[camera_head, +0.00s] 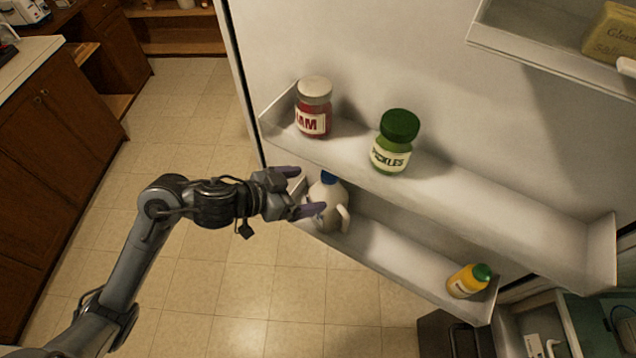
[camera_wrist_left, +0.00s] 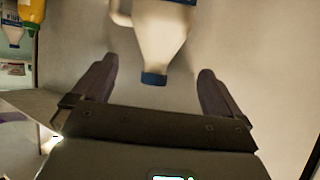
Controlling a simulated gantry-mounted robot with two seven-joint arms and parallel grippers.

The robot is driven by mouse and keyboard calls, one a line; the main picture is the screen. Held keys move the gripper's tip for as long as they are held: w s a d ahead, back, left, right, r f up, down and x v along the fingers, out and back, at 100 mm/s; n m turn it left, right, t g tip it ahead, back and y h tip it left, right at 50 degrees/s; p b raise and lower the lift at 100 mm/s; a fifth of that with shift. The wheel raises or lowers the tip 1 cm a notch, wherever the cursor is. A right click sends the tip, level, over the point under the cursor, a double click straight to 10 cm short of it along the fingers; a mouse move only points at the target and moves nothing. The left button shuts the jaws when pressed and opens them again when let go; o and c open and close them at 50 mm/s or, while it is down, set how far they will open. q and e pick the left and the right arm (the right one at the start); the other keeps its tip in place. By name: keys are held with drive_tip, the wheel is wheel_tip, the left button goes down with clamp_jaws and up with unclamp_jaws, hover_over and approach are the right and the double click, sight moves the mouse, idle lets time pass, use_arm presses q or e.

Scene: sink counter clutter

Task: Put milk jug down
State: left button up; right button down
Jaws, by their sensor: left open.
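The milk jug (camera_head: 326,205) is white with a blue cap and stands on the lower door shelf (camera_head: 385,262), near its left end. In the left wrist view the jug (camera_wrist_left: 162,38) shows with its blue cap between and beyond the two fingers, with gaps on both sides. My left gripper (camera_head: 304,190) is open beside the jug, its fingers pointing towards it. It also shows open in the left wrist view (camera_wrist_left: 155,92). One finger partly covers the jug in the head view. My right gripper is not in view.
The upper door shelf (camera_head: 480,207) holds a jam jar (camera_head: 313,108) and a pickle jar (camera_head: 395,142), above the jug. A yellow bottle (camera_head: 468,281) with a green cap stands at the lower shelf's right end. The shelf between it and the jug is clear.

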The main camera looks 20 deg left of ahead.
use_arm(q)
drive_tip(key=s+a+f+n+g+y, duration=0.1)
drive_tip(key=s+f+n+g+y, duration=0.1)
drive_tip(key=s+f, duration=0.6)
drive_tip(key=s+a+f+n+g+y, duration=0.1)
drive_tip(key=s+f+g+y, duration=0.3)
drive_tip(key=s+f, duration=0.4)
drive_tip(key=s+n, duration=0.1)
drive_tip(key=s, duration=0.4)
drive_tip(key=shift+f+n+g, duration=0.25)
drive_tip(key=shift+n+g, duration=0.05)
